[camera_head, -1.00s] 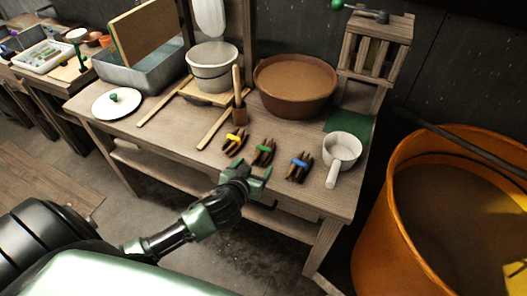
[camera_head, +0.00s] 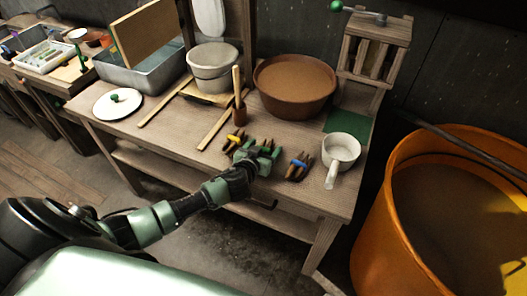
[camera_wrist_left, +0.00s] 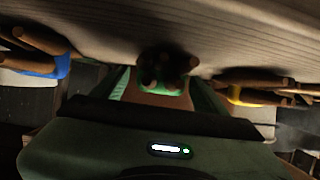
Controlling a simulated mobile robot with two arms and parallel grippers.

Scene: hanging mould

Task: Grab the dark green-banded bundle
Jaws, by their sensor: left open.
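The green-banded bundle (camera_wrist_left: 166,74) of dark brown sticks lies on the wooden table, end-on in the left wrist view. In the head view its sticks (camera_head: 266,143) show just past my left gripper (camera_head: 260,152), which hides most of it. My left gripper is open, with one green finger on each side of the bundle in the left wrist view (camera_wrist_left: 163,92). I cannot tell whether the fingers touch it. My right gripper is not in view.
A yellow-banded bundle (camera_head: 234,141) and a blue-banded bundle (camera_head: 299,167) lie close on either side. A white handled pot (camera_head: 341,150) stands further right. A brown basin (camera_head: 294,87) and a wooden stick in a brown block (camera_head: 239,115) stand behind.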

